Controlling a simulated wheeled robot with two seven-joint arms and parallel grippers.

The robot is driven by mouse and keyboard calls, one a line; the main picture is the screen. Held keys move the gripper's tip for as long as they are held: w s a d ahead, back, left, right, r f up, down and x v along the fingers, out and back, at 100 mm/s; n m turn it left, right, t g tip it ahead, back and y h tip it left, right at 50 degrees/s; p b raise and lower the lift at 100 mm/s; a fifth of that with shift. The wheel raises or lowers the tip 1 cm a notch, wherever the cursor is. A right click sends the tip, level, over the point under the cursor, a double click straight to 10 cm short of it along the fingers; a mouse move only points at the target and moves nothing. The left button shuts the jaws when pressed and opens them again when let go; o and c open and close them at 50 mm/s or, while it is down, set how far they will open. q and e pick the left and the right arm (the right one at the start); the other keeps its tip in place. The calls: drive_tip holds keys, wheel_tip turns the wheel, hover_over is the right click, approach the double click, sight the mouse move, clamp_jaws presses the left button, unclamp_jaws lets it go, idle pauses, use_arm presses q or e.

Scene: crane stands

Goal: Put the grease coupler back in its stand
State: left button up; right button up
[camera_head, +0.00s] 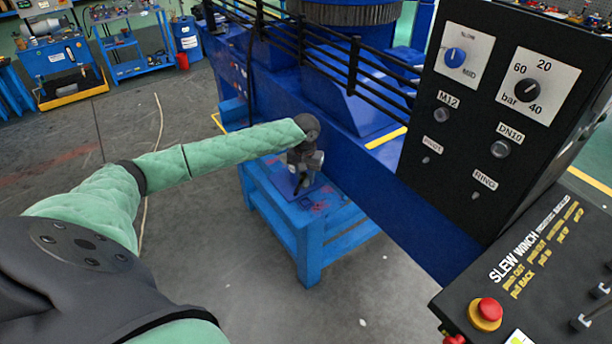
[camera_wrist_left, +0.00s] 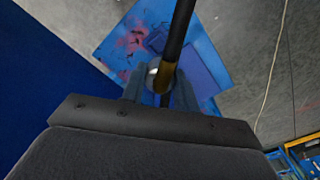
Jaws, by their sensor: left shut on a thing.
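My left gripper (camera_head: 304,165) is above a blue stand (camera_head: 318,210) beside the large blue machine. In the left wrist view its two fingers (camera_wrist_left: 160,92) are shut on the grease coupler (camera_wrist_left: 154,78), a round metal piece with a dark hose (camera_wrist_left: 180,30) and a brass-coloured part (camera_wrist_left: 166,76). The blue stand top (camera_wrist_left: 125,45), marked with red stains, lies below the coupler. A darker blue square area (camera_wrist_left: 203,65) shows on it. In the head view the coupler is small and mostly hidden by the gripper. I cannot tell whether it touches the stand. My right gripper is not in view.
A black control panel (camera_head: 475,130) with dials and a slew winch console (camera_head: 530,270) with a red button (camera_head: 488,309) stand at the right. Black railings (camera_head: 350,65) run along the blue machine. Blue workbenches (camera_head: 130,60) stand far left. The grey floor between is mostly clear.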

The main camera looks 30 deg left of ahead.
sight(306, 203)
use_arm(q)
drive_tip(key=shift+w, duration=0.1)
drive_tip(key=shift+f, duration=1.15)
drive_tip(key=shift+f+b, duration=0.45)
drive_tip(key=shift+f, duration=1.3)
drive_tip(key=shift+f, duration=0.2)
